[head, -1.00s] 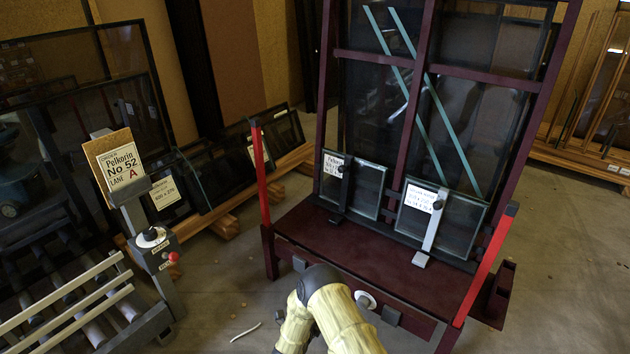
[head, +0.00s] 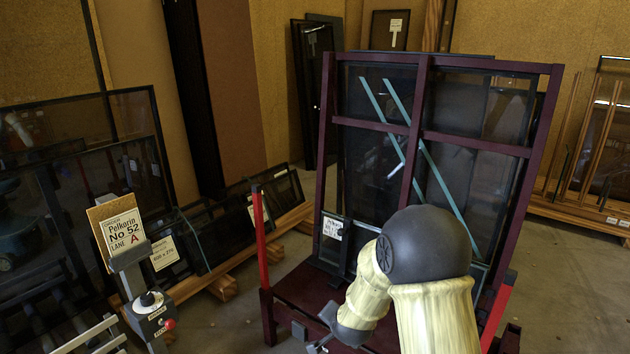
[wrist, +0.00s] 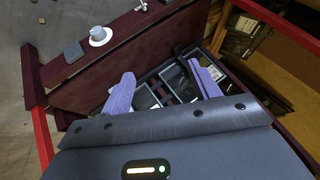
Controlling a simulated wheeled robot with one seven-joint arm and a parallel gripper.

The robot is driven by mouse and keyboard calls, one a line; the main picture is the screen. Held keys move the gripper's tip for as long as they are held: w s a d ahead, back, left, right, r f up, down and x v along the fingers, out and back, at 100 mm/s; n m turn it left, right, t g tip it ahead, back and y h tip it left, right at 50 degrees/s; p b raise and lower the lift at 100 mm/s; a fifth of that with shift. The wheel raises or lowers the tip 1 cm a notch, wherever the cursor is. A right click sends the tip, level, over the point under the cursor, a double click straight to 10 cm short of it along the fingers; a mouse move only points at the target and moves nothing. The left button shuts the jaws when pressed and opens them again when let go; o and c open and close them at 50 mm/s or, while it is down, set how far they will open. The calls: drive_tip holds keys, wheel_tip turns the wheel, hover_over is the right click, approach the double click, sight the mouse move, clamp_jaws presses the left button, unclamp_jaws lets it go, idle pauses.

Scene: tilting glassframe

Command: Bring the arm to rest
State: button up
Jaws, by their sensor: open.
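My arm (head: 425,245), with yellowish sleeves and a dark grey elbow, rises in front of the maroon tilting frame (head: 422,100) in the head view. It hides the frame's lower right part. My gripper (wrist: 163,88) shows in the wrist view with its two purple fingers spread apart. I see nothing held between them. Beyond the fingers are the maroon ledge (wrist: 150,60) of the frame and framed panes at its foot.
Red posts (head: 262,240) stand at the frame's front corners. A control post with a lane sign (head: 122,232) and a knob box (head: 150,312) stands at left. Racked glass frames (head: 225,235) lean behind it. Another rack (head: 585,215) stands far right, with bare floor before it.

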drive_tip(key=s+d+r+n+g+p, duration=0.1)
drive_tip(key=s+d+r+n+g, duration=0.3)
drive_tip(key=s, duration=0.7)
drive_tip(key=s+d+r+n+g+p, duration=0.1)
drive_tip(key=s+d+r+n, duration=0.4)
drive_tip(key=s, duration=0.7)
wheel_tip(320, 180, up, 39)
drive_tip(key=m+p, duration=0.1)
drive_tip(key=p, duration=3.6)
drive_tip(key=shift+d+g+h+p, duration=0.2)
drive_tip(key=shift+g+h+p, duration=0.1)
drive_tip(key=shift+h+p, duration=0.1)
drive_tip(key=shift+f, duration=0.1)
